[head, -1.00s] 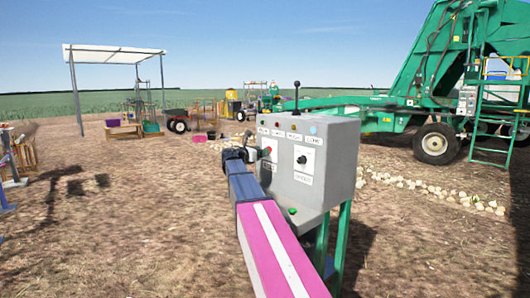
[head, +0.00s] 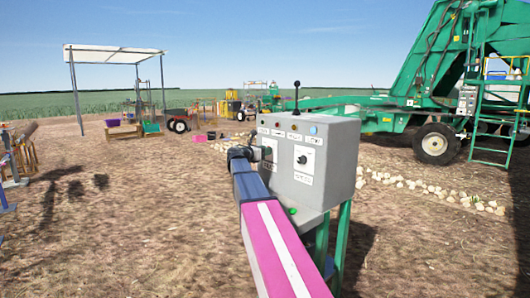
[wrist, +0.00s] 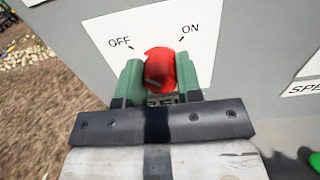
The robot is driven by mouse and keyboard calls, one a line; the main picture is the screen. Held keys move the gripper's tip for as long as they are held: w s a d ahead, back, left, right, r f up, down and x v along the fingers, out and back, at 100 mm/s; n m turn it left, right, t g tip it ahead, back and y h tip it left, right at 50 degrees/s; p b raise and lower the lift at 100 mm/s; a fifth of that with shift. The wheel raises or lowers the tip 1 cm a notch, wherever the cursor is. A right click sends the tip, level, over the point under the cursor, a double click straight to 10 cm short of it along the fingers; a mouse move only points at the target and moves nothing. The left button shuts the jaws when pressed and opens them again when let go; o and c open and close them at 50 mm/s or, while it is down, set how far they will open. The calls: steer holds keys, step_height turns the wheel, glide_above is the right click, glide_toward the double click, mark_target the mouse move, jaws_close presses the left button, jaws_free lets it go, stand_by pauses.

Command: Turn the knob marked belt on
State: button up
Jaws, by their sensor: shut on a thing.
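A red knob (wrist: 163,60) sits on a white plate on the grey control box (head: 335,165). In the wrist view the plate (wrist: 115,28) reads OFF at the upper left and ON at the upper right. The label below the knob is mostly hidden by my gripper. My gripper (wrist: 160,82) is shut on the red knob, one green finger on each side. A pale patch shows on the knob's lower left; I cannot tell whether it is the pointer. In the head view my gripper (head: 262,153) meets the box's left front and hides the knob.
A second dial (head: 302,160) on a white plate is to the right on the box. A black lever (head: 296,97) stands on top. A green button (wrist: 315,160) is at the lower right of the wrist view. A large green machine (head: 440,70) stands behind right.

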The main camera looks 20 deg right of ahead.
steer(key=shift+m, duration=0.3)
steer(key=m, duration=0.3)
steer(key=shift+s+m, duration=0.1)
steer(key=shift+m, duration=0.3)
steer(key=m, duration=0.9)
steer(key=shift+s+f, duration=0.1)
steer(key=m, duration=0.4)
steer(key=shift+f, duration=0.1)
steer(key=shift+m, duration=0.3)
steer(key=o, duration=0.9)
steer(key=shift+o, duration=0.2)
